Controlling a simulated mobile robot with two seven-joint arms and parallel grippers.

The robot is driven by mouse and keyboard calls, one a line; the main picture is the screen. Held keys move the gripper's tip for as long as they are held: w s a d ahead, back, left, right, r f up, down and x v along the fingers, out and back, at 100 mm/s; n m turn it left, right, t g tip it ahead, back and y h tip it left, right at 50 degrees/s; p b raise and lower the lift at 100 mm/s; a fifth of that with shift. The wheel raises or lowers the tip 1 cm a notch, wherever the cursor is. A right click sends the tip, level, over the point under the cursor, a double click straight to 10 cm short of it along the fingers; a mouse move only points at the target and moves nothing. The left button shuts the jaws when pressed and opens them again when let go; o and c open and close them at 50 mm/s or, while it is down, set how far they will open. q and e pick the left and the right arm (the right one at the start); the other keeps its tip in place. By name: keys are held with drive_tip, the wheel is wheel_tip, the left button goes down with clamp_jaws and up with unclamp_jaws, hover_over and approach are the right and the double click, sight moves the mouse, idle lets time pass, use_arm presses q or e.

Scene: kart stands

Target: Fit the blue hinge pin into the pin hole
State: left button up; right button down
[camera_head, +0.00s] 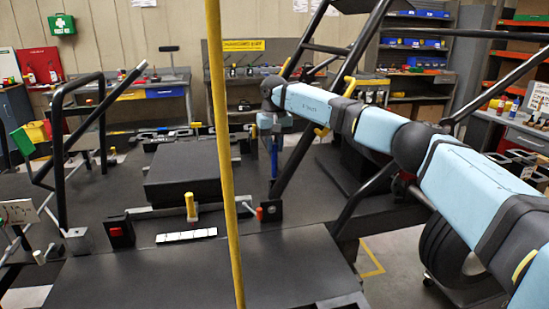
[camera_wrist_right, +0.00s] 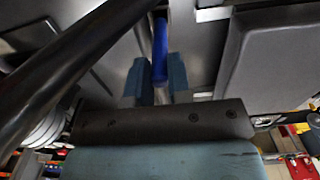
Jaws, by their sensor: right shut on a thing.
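The blue hinge pin (camera_head: 274,160) hangs upright below my right gripper (camera_head: 269,124), which is shut on its upper part. In the right wrist view the pin (camera_wrist_right: 160,48) stands between the two blue-grey fingers (camera_wrist_right: 157,80). Below the pin in the head view is a small black bracket (camera_head: 271,211) with a light round spot, perhaps the pin hole; I cannot be sure. The pin's lower end appears above this bracket, and I cannot tell whether they touch. My left gripper is not in view.
A thin yellow pole (camera_head: 226,150) crosses the head view left of the pin. A black slanted bar (camera_head: 322,100) rises close to the right of the gripper, and a dark bar also shows in the wrist view (camera_wrist_right: 70,70). A yellow-topped post (camera_head: 190,206) stands on the dark deck (camera_head: 190,270).

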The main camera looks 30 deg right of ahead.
sight(274, 178)
drive_tip(key=shift+f, duration=1.9)
drive_tip(key=shift+f, duration=0.55)
drive_tip(key=c, duration=1.1)
unclamp_jaws()
drive_tip(key=shift+o, duration=0.2)
drive_tip(key=shift+r, duration=0.1)
wheel_tip(274, 178, up, 13)
drive_tip(key=shift+p, duration=0.45)
